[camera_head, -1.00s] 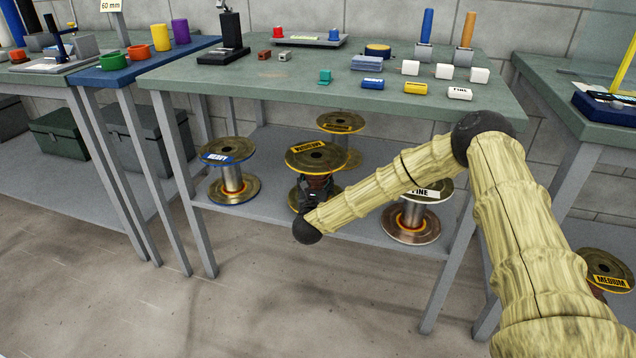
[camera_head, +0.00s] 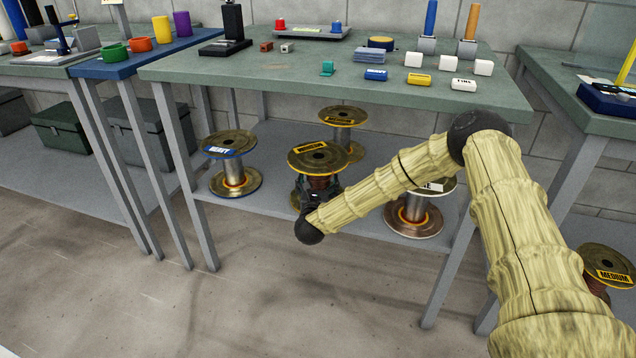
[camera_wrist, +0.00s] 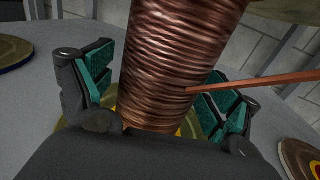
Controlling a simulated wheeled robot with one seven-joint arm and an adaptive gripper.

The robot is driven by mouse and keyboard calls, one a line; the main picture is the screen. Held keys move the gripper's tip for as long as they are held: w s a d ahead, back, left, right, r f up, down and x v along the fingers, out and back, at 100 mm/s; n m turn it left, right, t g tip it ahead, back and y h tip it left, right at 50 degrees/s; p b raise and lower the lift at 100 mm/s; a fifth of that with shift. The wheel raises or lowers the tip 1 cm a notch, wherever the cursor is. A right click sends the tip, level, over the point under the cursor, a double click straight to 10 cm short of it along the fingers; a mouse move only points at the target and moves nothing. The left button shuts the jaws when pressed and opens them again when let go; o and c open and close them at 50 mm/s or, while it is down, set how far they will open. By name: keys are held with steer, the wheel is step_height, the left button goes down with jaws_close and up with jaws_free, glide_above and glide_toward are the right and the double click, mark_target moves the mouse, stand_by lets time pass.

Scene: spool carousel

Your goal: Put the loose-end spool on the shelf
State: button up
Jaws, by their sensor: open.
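The loose-end spool, labelled MEDIUM (camera_head: 320,158), is upright at the front middle of the grey shelf (camera_head: 275,205) under the bench. Its copper winding (camera_wrist: 180,60) fills the middle of the wrist view, with a loose wire end (camera_wrist: 250,82) sticking out to the right. My gripper (camera_head: 311,192) is at the winding, below the top flange. In the wrist view its teal-padded fingers (camera_wrist: 160,88) stand open on either side of the winding. The lower flange is mostly hidden, so I cannot tell whether it touches the shelf.
On the shelf stand a HEAVY spool (camera_head: 232,152) at left, a yellow-rimmed spool (camera_head: 343,117) behind, and a FINE spool (camera_head: 416,213) at right, partly behind my arm. Bench legs (camera_head: 195,215) flank the shelf. Another MEDIUM spool (camera_head: 608,266) is at far right.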

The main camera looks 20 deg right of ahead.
steer(key=shift+r, duration=0.1)
steer(key=p+v, duration=0.2)
steer(key=v, duration=1)
steer(key=s+a+f+n+g+y, duration=0.4)
steer(key=s+a+f+n+y, duration=0.5)
steer(key=s+f+n, duration=0.7)
steer(key=s+f+n+g, duration=0.5)
steer(key=s+f+n, duration=0.2)
steer(key=s+n, duration=0.5)
steer(key=s+d+n+g+h, duration=0.1)
steer(key=s+d+n+g, duration=0.2)
steer(key=s+n, duration=0.3)
steer(key=s+d+n+g+h, duration=0.1)
steer(key=s+d+n+g, duration=0.3)
steer(key=s, duration=1.3)
steer(key=d+f+n, duration=0.1)
steer(key=d+n, duration=0.1)
steer(key=shift+s+d+g, duration=0.3)
